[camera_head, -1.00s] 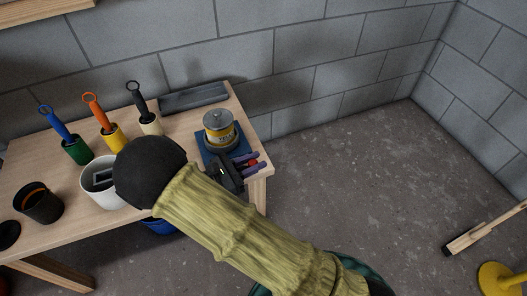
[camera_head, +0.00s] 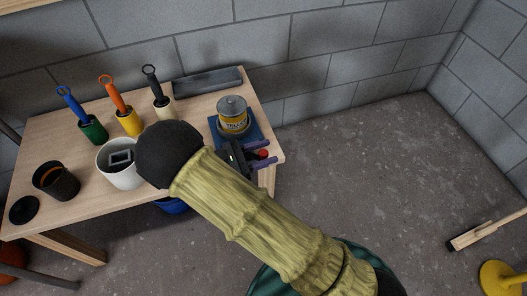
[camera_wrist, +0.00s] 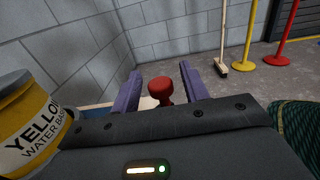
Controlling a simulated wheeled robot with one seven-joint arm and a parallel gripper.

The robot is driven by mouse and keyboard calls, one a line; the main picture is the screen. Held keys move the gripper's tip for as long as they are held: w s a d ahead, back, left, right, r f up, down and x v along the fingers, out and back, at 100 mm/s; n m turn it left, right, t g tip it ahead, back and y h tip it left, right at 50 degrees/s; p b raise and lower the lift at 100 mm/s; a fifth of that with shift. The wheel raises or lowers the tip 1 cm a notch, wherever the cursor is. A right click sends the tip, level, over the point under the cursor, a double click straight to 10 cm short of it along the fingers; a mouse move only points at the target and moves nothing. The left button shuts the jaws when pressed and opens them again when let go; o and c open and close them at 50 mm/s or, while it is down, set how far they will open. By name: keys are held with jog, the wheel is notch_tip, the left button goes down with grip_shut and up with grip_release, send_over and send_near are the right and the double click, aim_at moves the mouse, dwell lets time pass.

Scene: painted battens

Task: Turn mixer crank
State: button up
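The mixer stands at the right end of the workbench, with a yellow-labelled paint can (camera_head: 233,116) on a blue base (camera_head: 217,124). The can also shows at the left of the wrist view (camera_wrist: 28,125). The crank's red knob (camera_head: 263,154) is at the bench's right edge. In the wrist view the red knob (camera_wrist: 161,88) stands between my two purple fingers. My gripper (camera_head: 262,152) is open around the knob, with gaps visible on both sides. The wrist view also shows my gripper (camera_wrist: 161,85). The crank arm below the knob is hidden.
A white bucket (camera_head: 113,173), a dark cup (camera_head: 57,182) and several coloured handled tools in holders stand on the bench (camera_head: 75,207) to the left. A grey tray (camera_head: 208,82) lies at the back. Open floor (camera_head: 340,160) lies right of the bench.

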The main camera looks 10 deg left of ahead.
jog(key=p+v, duration=0.3)
jog(key=v, duration=1.4)
jog(key=shift+a+p, duration=0.2)
jog(key=shift+p, duration=0.2)
